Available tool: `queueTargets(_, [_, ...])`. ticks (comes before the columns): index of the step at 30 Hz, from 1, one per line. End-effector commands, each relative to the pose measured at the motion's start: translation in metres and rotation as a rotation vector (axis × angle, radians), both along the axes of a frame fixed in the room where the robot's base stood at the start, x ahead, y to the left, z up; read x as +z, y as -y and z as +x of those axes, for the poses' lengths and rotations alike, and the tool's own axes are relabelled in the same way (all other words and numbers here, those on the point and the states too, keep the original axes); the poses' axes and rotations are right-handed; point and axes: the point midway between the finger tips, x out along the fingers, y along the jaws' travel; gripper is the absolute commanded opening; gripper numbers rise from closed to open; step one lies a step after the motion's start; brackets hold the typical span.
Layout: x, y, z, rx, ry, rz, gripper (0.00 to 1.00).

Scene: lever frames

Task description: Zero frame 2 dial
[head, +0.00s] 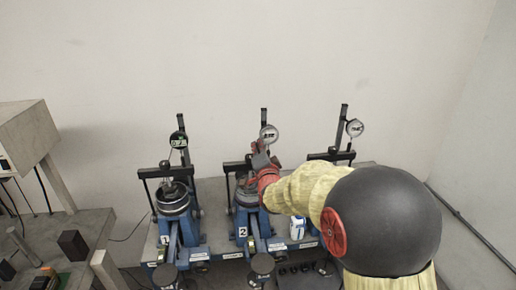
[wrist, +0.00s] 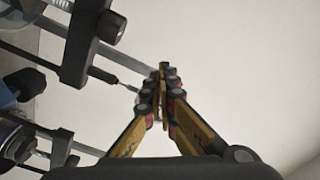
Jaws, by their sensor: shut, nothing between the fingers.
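Frame 2 (head: 256,244), a blue lever frame with a white "2" label, stands in the middle of three in the head view. Its dial (head: 269,132), round with a pale face, is on the upright post above it. The reading is too small to tell. My gripper (head: 260,155) is just below this dial, in front of the post. In the wrist view my gripper (wrist: 164,82) has its yellow fingers together with nothing between them. A thin dark stem (wrist: 112,79) points at the fingertips from the left. The fingers hide most of the dial there, and contact cannot be told.
Frame 1 (head: 173,232), with a dark-faced dial (head: 178,140), stands to the left. Another dial (head: 355,128) is on the right frame, partly hidden by my arm. A white and blue container (head: 297,228) stands between them. A dark clamp bar (wrist: 82,40) crosses the wrist view.

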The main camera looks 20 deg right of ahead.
Motion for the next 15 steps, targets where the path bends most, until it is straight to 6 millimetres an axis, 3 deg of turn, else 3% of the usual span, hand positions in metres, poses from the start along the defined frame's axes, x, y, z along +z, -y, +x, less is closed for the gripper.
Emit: queueTargets(15, [-0.0076,0.0041,-0.0001,-0.004,-0.006,0.005,0.0])
